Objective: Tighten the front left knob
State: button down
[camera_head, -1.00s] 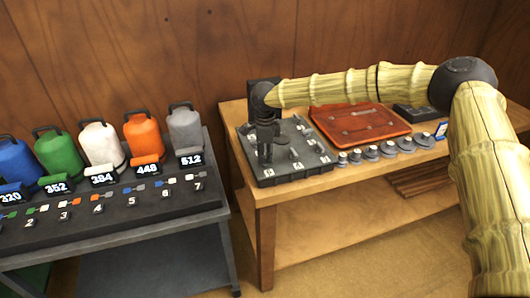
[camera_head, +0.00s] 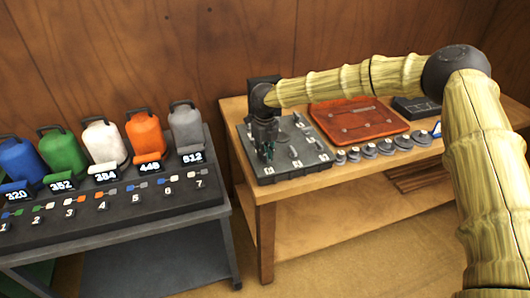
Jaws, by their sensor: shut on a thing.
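The dark grey plate (camera_head: 312,165) lies on the left end of the wooden bench, with small pale labels and several small upright knobs. My gripper (camera_head: 267,153) points down over the plate's front left part. It is shut on what appears to be the front left knob, which the fingers mostly hide. Another knob (camera_head: 318,145) stands uncovered to the right of the gripper. I cannot tell how far any knob is turned.
A red tray (camera_head: 375,131) lies right of the plate, with a dark box (camera_head: 415,105) behind it. Several round metal weights (camera_head: 371,150) line the bench's front. A dark rack (camera_head: 120,212) at left holds coloured containers and numbered tags. The wooden wall is close behind.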

jog(key=m, duration=0.3)
jog(key=shift+w+r+m, duration=0.1)
jog(key=shift+m, duration=0.2)
dwell(0.3)
jog(key=c, duration=1.5)
grip_release()
notch_tip(320, 180, up, 12)
